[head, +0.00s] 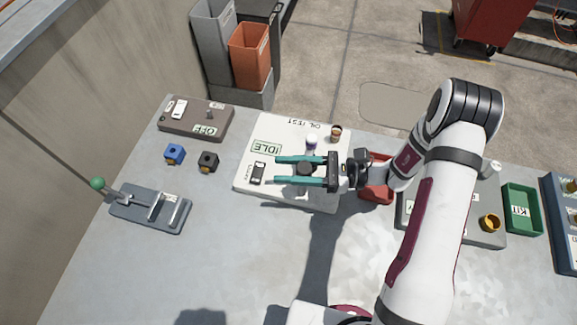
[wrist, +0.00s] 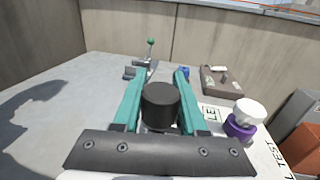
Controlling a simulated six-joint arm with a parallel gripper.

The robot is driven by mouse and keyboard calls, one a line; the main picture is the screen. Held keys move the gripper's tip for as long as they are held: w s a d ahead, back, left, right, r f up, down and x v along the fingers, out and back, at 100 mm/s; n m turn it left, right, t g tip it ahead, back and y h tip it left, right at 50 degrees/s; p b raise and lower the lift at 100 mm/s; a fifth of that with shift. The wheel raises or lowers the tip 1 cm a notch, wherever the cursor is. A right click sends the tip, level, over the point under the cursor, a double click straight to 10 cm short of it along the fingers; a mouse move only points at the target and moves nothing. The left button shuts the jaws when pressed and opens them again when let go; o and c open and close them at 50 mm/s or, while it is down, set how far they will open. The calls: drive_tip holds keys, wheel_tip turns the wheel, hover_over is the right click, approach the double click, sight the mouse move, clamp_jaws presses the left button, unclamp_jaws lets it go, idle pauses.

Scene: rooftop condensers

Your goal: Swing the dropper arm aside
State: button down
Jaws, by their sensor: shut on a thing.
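The white oil test board (head: 252,190) lies on the grey table, with an "IDLE" label and "OIL TEST" lettering. My gripper (head: 277,170) reaches over it from the right. Its teal fingers are shut on a round black knob (head: 305,168), which also shows between the fingers in the wrist view (wrist: 161,102). The fingers and knob hide most of what is beneath, so I cannot tell how the dropper arm joins the knob. A white-capped piece with a purple base (wrist: 242,118) stands beside the gripper on the board. A small brown-topped vial (head: 336,132) stands at the board's back right.
A switch box marked "OFF" (head: 190,119), a blue block (head: 175,154) and a black block (head: 208,161) are left of the board. A grey fixture with a green-knobbed lever (head: 97,183) is far left. A red bin (head: 377,190) sits close right. The front table is clear.

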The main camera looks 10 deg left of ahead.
drive_tip(key=shift+t, duration=0.3)
idle(0.6)
drive_tip(key=shift+w+d+m+t+h, duration=0.1)
drive_tip(key=shift+w+m+t+h, duration=0.45)
drive_tip(key=shift+m+t, duration=1.5)
drive_tip(key=shift+w+d+m+t+h, duration=0.1)
drive_tip(key=shift+w+m+t+h, duration=0.2)
drive_tip(key=shift+m+t+h, duration=1.6)
drive_tip(key=shift+w+d+m+t+y, duration=0.1)
drive_tip(key=shift+w+m+t+y, duration=0.75)
drive_tip(key=shift+t, duration=2.4)
drive_tip(key=shift+s+m+h, duration=0.3)
drive_tip(key=shift+m+h, duration=0.2)
drive_tip(key=shift+c, duration=2.2)
unclamp_jaws()
drive_tip(key=shift+n, duration=0.3)
